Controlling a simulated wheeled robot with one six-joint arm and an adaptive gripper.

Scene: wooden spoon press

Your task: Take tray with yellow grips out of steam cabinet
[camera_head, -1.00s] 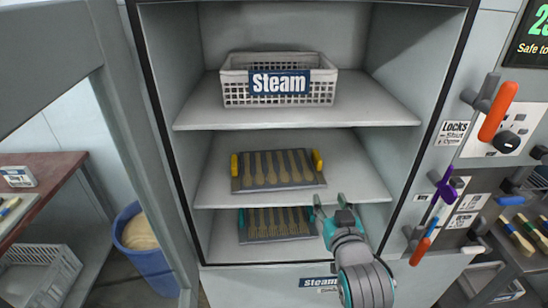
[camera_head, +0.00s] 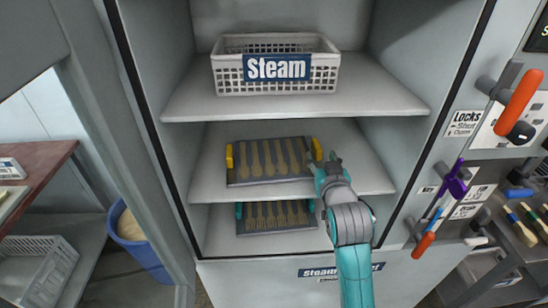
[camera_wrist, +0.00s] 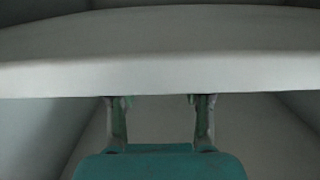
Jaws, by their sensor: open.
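The tray with yellow grips (camera_head: 270,161) lies flat on the middle shelf of the steam cabinet, with several wooden spoons in it. Its left yellow grip (camera_head: 229,157) is in plain view; its right yellow grip (camera_head: 316,149) sits close by my gripper's fingertips. My gripper (camera_head: 324,164) is open and empty, at the right end of this tray in the head view; I cannot tell whether it touches. In the wrist view the two fingers of my gripper (camera_wrist: 160,104) stand apart below a pale shelf edge, with no tray between them.
A similar tray with teal grips (camera_head: 275,216) lies on the shelf below. A white basket labelled Steam (camera_head: 276,64) stands on the upper shelf (camera_head: 300,106). The open door is at left; levers (camera_head: 520,101) stick out at right. A blue bin (camera_head: 140,245) stands lower left.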

